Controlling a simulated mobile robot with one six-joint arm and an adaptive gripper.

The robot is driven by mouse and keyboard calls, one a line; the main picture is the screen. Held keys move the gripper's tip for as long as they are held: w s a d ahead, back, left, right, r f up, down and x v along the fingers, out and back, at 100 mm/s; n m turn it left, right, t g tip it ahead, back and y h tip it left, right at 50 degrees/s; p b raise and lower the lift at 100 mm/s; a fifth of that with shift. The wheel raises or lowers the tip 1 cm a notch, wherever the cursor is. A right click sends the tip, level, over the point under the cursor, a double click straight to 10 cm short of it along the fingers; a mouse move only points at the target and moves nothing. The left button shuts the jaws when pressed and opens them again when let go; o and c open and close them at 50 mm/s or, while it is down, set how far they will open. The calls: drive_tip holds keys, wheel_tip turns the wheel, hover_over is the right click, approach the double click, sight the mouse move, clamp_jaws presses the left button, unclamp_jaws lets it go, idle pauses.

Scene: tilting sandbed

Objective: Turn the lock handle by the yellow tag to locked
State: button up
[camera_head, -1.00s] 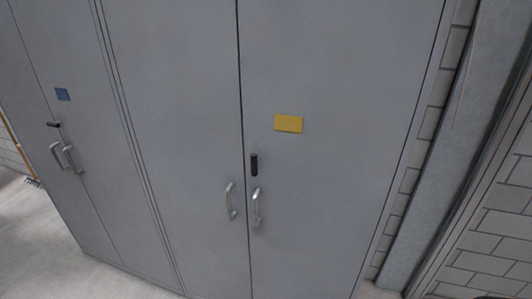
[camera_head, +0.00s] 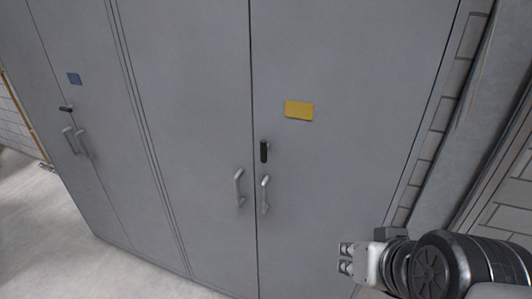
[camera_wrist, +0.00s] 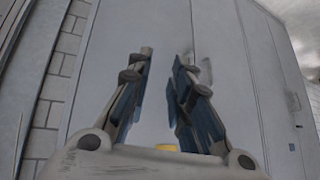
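The yellow tag (camera_head: 299,110) is on the right-hand door of the nearer grey cabinet. The black lock handle (camera_head: 264,151) sits below and left of the tag, near the door seam, and points up and down. My gripper (camera_head: 343,258) is at the lower right in the head view, below and right of the lock handle and apart from it. In the wrist view my gripper (camera_wrist: 163,68) has its two fingers apart with nothing between them. A sliver of the yellow tag (camera_wrist: 166,148) shows there at the gripper's base. I cannot make out the lock handle in that view.
Two silver pull handles (camera_head: 239,188) (camera_head: 264,195) stick out below the lock handle. A second cabinet at left has a blue tag (camera_head: 74,79) and a black handle (camera_head: 66,109) lying sideways. A brick wall is at right. The floor (camera_head: 50,240) at lower left is clear.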

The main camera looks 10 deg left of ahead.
drive_tip(key=o, duration=0.4)
drive_tip(key=w+a+t, duration=0.1)
drive_tip(key=w+a, duration=0.4)
drive_tip(key=w+a+t+y+b, duration=0.1)
drive_tip(key=w+a+t, duration=0.1)
drive_tip(key=w+a, duration=0.3)
drive_tip(key=w+a+t+y, duration=0.1)
drive_tip(key=w+a, duration=0.4)
drive_tip(key=shift+w+a+f+n+t+b, duration=0.15)
drive_tip(key=shift+a+f+n+t+b, duration=0.15)
drive_tip(key=shift+f+t+b, duration=0.1)
drive_tip(key=shift+c, duration=0.2)
drive_tip(key=m+t+h+b, duration=0.1)
drive_tip(key=t+h+b, duration=0.15)
drive_tip(key=t, duration=0.35)
approach(263, 155)
drive_tip(key=w, duration=0.3)
drive_tip(key=w+b, duration=0.1)
drive_tip(key=w, duration=0.3)
drive_tip(key=w+a, duration=0.1)
drive_tip(key=w, duration=0.3)
drive_tip(key=shift+w+r, duration=0.1)
clamp_jaws()
